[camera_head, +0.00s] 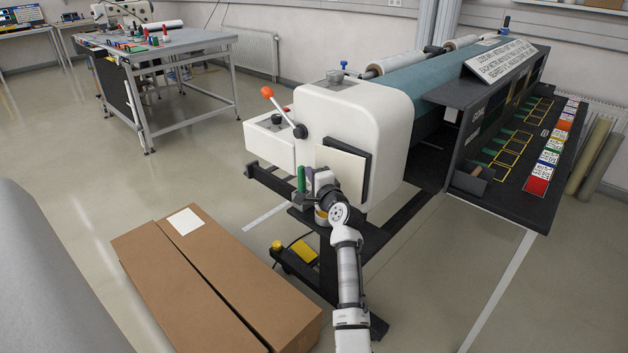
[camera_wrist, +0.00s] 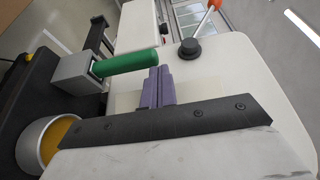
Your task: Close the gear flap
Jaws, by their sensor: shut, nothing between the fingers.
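A cream square panel (camera_head: 342,163), which looks like the gear flap, is on the near end of the white machine housing (camera_head: 358,112). A dark edge shows behind its right side. My gripper (camera_head: 318,174) is in front of the panel's lower left part and hides some of it. In the wrist view my purple fingers (camera_wrist: 158,73) are together and empty, pointing across a cream surface (camera_wrist: 124,101). I cannot tell whether they touch it. A green handle (camera_wrist: 125,62) on a grey block is just left of the fingers; it also shows in the head view (camera_head: 301,179).
A lever with an orange knob (camera_head: 267,92) and a black knob (camera_wrist: 190,48) sit above. A white cup with yellow inside (camera_wrist: 42,142) is close below left. A yellow pedal (camera_head: 303,250) is under the machine.

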